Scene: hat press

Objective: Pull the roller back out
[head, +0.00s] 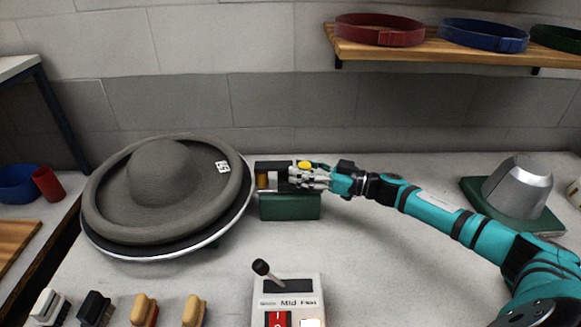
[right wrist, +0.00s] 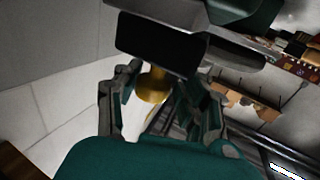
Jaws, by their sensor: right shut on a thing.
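The roller (head: 263,181) is a small brass-coloured cylinder in a dark housing on a green base (head: 290,207), beside the right edge of the grey felt hat (head: 165,175). A yellow knob (head: 305,165) shows on top of the unit. My right gripper (head: 302,178) is at the right side of the housing, shut on the roller unit. In the right wrist view, a brass part (right wrist: 152,86) sits between the fingers (right wrist: 160,98), under a dark block (right wrist: 155,45). The exact grip is partly hidden. My left gripper is not in view.
The hat rests on a round plate with a pale rim. A control box (head: 290,300) with a lever stands in front. Several brushes lie front left. A grey metal form (head: 518,186) stands on a green base at right. A shelf (head: 430,52) with hat bands hangs above.

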